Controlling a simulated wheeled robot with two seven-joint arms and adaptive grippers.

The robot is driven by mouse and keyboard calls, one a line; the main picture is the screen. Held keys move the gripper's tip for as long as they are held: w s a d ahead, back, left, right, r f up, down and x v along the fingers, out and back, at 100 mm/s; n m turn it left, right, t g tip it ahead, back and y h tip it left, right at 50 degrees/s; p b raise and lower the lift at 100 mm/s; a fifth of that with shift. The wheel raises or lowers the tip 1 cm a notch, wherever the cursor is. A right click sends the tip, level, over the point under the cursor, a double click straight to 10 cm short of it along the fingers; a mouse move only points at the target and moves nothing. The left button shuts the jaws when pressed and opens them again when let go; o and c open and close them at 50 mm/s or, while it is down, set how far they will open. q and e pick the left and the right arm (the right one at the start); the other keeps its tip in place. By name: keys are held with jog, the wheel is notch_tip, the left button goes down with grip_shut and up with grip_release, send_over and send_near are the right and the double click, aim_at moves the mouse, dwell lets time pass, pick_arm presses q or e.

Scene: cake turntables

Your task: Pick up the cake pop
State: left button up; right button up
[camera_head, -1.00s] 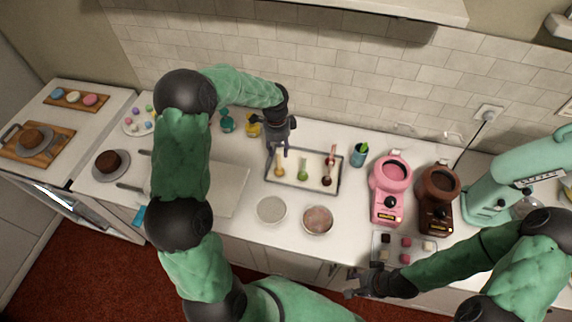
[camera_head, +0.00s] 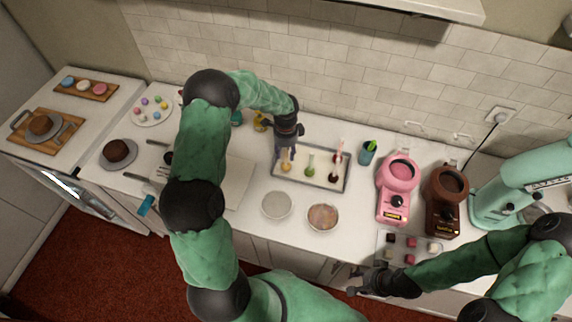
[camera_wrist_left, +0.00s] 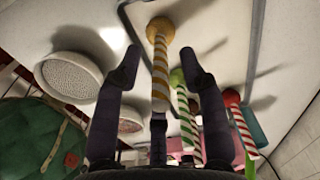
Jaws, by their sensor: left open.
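Several cake pops with striped sticks stand on a rectangular tray (camera_head: 318,185) on the counter. The yellow cake pop (camera_head: 286,168) is at the tray's left; in the left wrist view its yellow-and-white stick (camera_wrist_left: 161,70) lies between my fingers, apart from both. A green cake pop (camera_head: 310,171) and a dark red cake pop (camera_head: 334,177) stand to its right. My left gripper (camera_head: 286,156) is open and empty, fingers pointing down at the yellow pop; it also shows in the left wrist view (camera_wrist_left: 164,65). My right gripper (camera_head: 354,281) is open and empty near the counter's front edge.
Two round bowls (camera_head: 277,205) (camera_head: 323,217) stand in front of the tray. A blue-green cup (camera_head: 367,152), a pink machine (camera_head: 397,185) and a brown machine (camera_head: 444,200) stand to its right. A pale board (camera_head: 237,183) lies to its left.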

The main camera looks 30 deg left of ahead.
aim_at(286, 158)
pick_arm(q)
notch_tip(286, 158, down, 3)
jog(key=shift+w+r, duration=0.1)
jog(key=shift+r, duration=0.1)
grip_shut()
jog(key=shift+r, duration=0.15)
